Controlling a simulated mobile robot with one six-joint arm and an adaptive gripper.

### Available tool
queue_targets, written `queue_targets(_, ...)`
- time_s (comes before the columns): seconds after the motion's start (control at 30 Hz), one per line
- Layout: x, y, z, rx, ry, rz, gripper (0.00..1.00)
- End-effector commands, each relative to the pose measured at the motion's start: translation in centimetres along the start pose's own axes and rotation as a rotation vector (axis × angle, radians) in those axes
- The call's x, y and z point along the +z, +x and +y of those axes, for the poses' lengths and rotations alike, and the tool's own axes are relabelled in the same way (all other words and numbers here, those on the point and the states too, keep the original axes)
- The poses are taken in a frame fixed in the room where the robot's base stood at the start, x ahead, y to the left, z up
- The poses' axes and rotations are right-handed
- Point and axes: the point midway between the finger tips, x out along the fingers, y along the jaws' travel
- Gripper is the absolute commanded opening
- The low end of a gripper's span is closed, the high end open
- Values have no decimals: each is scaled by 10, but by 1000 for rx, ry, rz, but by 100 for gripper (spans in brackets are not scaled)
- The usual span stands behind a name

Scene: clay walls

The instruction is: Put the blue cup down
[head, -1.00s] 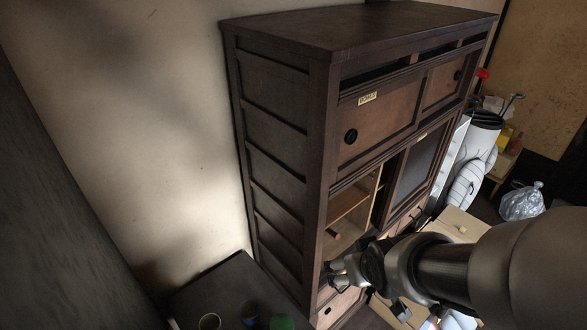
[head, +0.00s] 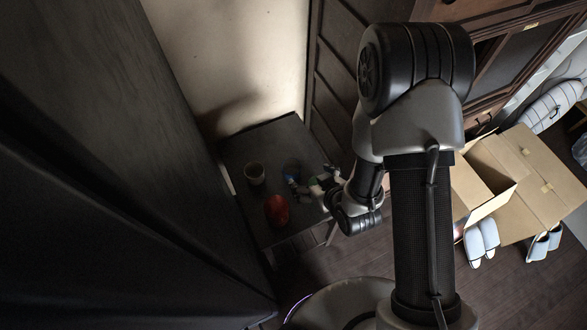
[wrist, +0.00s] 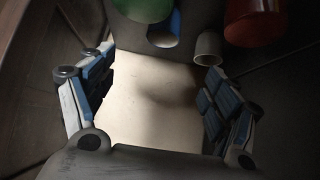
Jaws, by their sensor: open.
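The blue cup (head: 291,168) stands on the small dark table (head: 250,148), on the side near the cabinet. In the wrist view the blue cup (wrist: 176,26) shows beyond the fingers, upside down in the picture, with empty space between it and the pads. My gripper (head: 302,186) is low over the table's right part, beside the blue cup. In the wrist view my gripper (wrist: 155,78) has its blue-padded fingers spread wide with nothing between them.
A cream cup (head: 255,174) and a red cup (head: 276,210) stand left of my gripper. A green cup (wrist: 145,8) shows in the wrist view. A wall is behind the table, a dark cabinet (head: 335,75) beside it. An open cardboard box (head: 485,185) is at right.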

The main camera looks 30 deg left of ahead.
Motion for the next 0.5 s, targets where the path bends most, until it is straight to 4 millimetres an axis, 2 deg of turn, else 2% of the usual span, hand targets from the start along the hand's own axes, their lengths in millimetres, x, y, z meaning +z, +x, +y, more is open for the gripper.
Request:
queue_targets(0.3,2,72,0,0,-1,1,81)
queue_targets(0.5,2,103,0,0,-1,0,81)
